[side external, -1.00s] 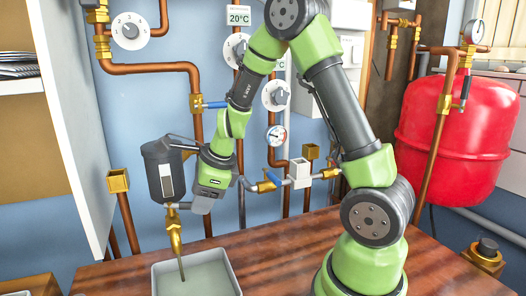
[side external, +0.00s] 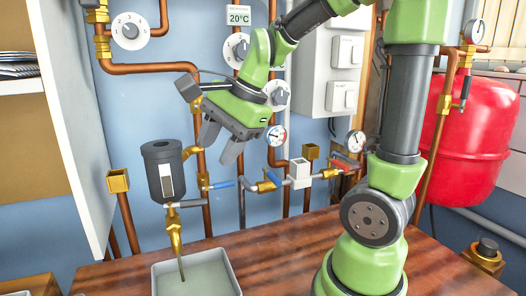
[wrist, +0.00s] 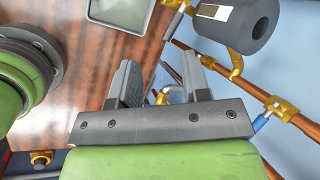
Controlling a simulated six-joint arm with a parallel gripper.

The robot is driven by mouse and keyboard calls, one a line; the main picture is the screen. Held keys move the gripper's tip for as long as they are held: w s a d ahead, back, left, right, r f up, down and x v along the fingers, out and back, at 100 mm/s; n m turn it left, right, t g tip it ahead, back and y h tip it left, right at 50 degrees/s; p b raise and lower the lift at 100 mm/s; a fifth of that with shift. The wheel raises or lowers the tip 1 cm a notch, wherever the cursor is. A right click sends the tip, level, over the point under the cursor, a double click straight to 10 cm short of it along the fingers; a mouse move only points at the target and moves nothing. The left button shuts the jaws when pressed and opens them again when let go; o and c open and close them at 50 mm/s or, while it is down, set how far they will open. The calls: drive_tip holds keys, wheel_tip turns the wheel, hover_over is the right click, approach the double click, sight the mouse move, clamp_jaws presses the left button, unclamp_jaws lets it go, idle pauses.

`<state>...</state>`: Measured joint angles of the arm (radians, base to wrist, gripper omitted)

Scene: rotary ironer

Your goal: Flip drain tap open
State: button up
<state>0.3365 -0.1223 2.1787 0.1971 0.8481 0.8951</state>
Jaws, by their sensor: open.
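The drain tap appears to be the brass tap (side external: 174,230) under the grey canister, with its spout pointing down into the tray. Its grey lever (side external: 190,204) lies nearly level, pointing right. The dark grey canister (side external: 159,178) stands above it; the canister also shows at the top right of the wrist view (wrist: 232,24). My gripper (side external: 217,150) is open and empty, above and to the right of the lever and apart from it. In the wrist view, my gripper's fingers (wrist: 157,62) are spread with nothing held between them.
A grey tray (side external: 236,276) sits on the wooden counter (side external: 280,240) below the spout. A blue-levered valve (side external: 222,184) on a copper pipe is close right of the tap. A white block with brass valves (side external: 299,170) is further right. A cabinet wall (side external: 75,130) bounds the left.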

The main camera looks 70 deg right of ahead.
drive_tip(key=s+a+r+n+t, duration=0.1)
drive_tip(key=s+a+n, duration=0.2)
drive_tip(key=s+n, duration=0.2)
drive_tip(key=s+a+r+n, duration=0.1)
drive_tip(key=s+a+n, duration=0.2)
drive_tip(key=n, duration=0.7)
drive_tip(key=shift+s+a+n+t, duration=0.3)
drive_tip(key=shift+s+t, duration=0.1)
drive_tip(key=shift+s, duration=0.8)
drive_tip(key=shift+r, duration=0.1)
drive_tip(key=m+g, duration=0.2)
drive_tip(key=m, duration=2.2)
approach(193, 200)
drive_tip(key=shift+h, duration=0.3)
drive_tip(key=x, duration=0.9)
drive_tip(key=shift+a+r, duration=0.15)
drive_tip(key=shift+a, duration=0.05)
clamp_jaws()
